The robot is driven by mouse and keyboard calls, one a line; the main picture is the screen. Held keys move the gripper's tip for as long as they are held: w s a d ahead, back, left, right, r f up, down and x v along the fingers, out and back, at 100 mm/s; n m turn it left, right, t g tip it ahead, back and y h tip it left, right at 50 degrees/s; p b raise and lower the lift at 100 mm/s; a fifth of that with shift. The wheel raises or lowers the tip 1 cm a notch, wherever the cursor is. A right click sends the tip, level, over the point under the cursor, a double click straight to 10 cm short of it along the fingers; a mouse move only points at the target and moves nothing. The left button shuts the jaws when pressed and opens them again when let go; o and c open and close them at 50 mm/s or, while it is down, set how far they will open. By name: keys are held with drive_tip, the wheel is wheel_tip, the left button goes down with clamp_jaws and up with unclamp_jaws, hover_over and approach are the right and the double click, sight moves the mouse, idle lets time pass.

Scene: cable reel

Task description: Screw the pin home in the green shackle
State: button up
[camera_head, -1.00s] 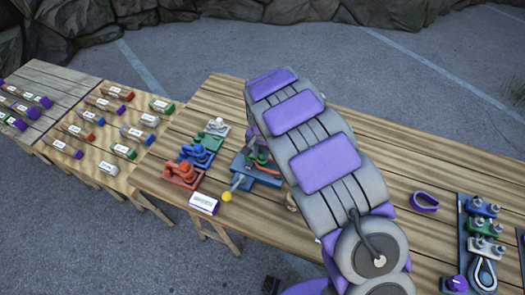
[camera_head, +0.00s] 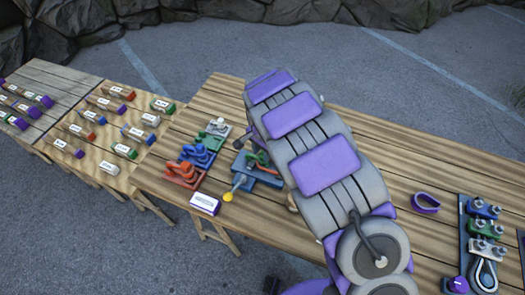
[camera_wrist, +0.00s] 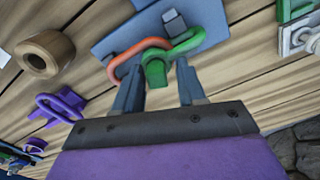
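In the wrist view, the green shackle (camera_wrist: 188,42) lies on a blue plate (camera_wrist: 117,32), linked with an orange loop (camera_wrist: 135,49). A green block-like head (camera_wrist: 155,72), apparently the pin's, sits between the two fingers of my gripper (camera_wrist: 158,73). The fingers stand apart on either side of it, with a visible gap at least on the right. How far the pin is threaded cannot be told. In the head view, my arm hides the gripper and part of the blue plate (camera_head: 268,179); bits of green and orange show beside the arm.
Left of the plate are orange (camera_head: 183,174), blue (camera_head: 197,153) and green shackles on pads. A white label block (camera_head: 205,204) and a yellow-tipped rod (camera_head: 228,196) lie near the front edge. A purple shackle (camera_wrist: 62,106) and wooden ring (camera_wrist: 45,54) lie nearby.

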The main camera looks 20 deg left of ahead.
drive_tip(key=shift+o, duration=0.3)
drive_tip(key=shift+d+r, duration=0.1)
drive_tip(key=shift+d, duration=0.05)
drive_tip(key=shift+r+p, duration=0.7)
drive_tip(key=shift+r, duration=1.45)
